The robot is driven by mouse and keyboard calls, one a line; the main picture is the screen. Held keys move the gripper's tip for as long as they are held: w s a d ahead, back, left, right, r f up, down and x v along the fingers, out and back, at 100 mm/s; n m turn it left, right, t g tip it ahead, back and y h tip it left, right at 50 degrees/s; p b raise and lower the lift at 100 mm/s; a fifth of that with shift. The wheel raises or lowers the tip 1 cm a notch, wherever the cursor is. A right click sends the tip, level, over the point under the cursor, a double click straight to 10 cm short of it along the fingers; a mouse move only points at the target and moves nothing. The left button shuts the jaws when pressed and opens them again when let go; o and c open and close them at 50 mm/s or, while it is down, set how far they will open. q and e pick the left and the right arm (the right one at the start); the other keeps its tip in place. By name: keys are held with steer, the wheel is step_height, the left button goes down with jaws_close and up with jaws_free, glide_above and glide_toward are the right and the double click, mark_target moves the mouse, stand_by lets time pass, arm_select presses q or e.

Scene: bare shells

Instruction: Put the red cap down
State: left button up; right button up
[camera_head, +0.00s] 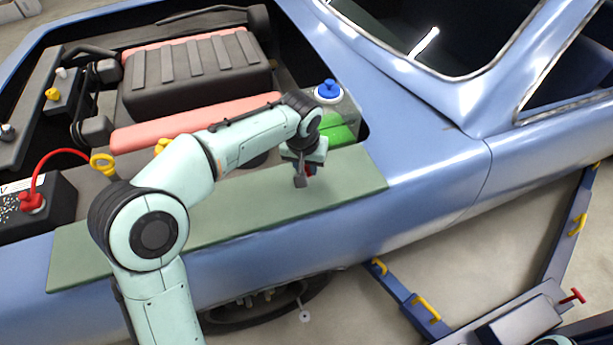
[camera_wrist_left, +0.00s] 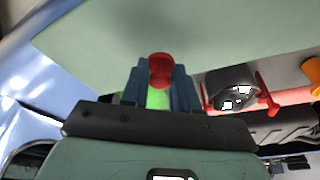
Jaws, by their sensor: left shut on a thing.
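My left gripper (camera_head: 303,178) is shut on the red cap (camera_wrist_left: 160,70). The cap shows between the two blue-grey fingers in the left wrist view. The gripper points down over the right part of the green fender mat (camera_head: 220,222), which lies along the blue car's fender. The mat also fills much of the upper left wrist view (camera_wrist_left: 220,30). I cannot tell whether the cap touches the mat. My right gripper does not show.
The open engine bay lies behind the mat, with a black ribbed engine cover (camera_head: 195,75), a blue cap (camera_head: 328,90) on a reservoir and a yellow ring handle (camera_head: 102,163). A battery (camera_head: 40,208) with a red cable stands left. Most of the mat is bare.

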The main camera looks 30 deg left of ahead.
arm_select(q)
step_height(320, 180, down, 4)
steer(key=shift+f, duration=0.1)
jaws_close()
steer(key=o, duration=1)
jaws_free()
steer(key=shift+o, duration=0.2)
steer(key=v, duration=1.2)
steer(key=shift+p, duration=0.45)
